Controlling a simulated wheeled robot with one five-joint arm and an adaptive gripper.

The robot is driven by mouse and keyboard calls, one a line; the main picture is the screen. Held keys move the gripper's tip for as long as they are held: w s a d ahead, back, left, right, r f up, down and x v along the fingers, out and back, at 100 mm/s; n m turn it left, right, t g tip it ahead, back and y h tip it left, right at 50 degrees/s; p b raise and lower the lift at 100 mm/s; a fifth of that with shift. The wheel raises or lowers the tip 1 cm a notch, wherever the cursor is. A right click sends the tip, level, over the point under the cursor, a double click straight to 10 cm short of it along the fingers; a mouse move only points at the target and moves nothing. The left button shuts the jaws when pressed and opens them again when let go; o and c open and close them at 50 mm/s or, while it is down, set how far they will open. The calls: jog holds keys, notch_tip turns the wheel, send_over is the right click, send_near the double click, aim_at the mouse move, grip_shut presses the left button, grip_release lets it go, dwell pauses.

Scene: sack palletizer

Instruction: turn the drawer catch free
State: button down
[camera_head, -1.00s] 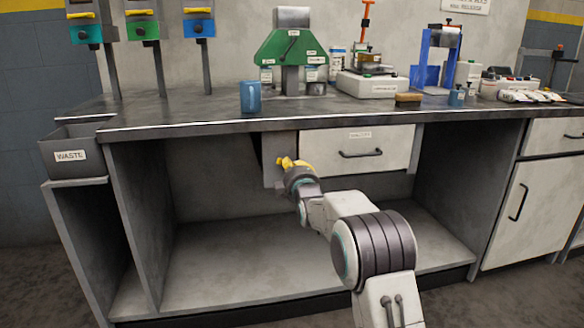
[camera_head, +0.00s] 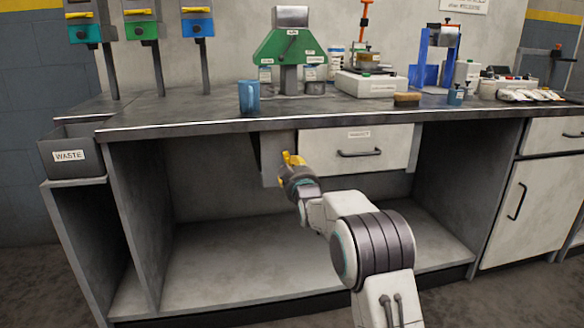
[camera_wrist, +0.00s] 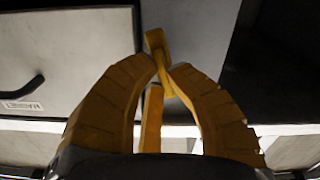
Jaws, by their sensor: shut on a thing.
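The drawer catch (camera_wrist: 156,42) is a yellow lever on a grey panel (camera_head: 277,155) under the bench top. In the wrist view my gripper (camera_wrist: 162,70) has its yellow fingertips closed on the catch, and the catch's free end sticks out past them. In the head view my gripper (camera_head: 292,168) is in front of the panel, just left of the drawer, and its yellow parts blend with the catch. The white drawer (camera_head: 393,143) with a dark handle (camera_head: 360,153) sits right of the panel and looks closed. It also shows in the wrist view (camera_wrist: 60,55).
The bench top (camera_head: 200,118) runs above my arm, with a blue cup (camera_head: 249,97) and a brush (camera_head: 407,99) near its edge. The space under the bench (camera_head: 230,265) is open.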

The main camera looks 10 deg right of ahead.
jog(key=shift+m, duration=1.5)
jog(key=shift+a, duration=0.1)
jog(key=c, duration=1.2)
grip_release()
jog(key=s, duration=1.2)
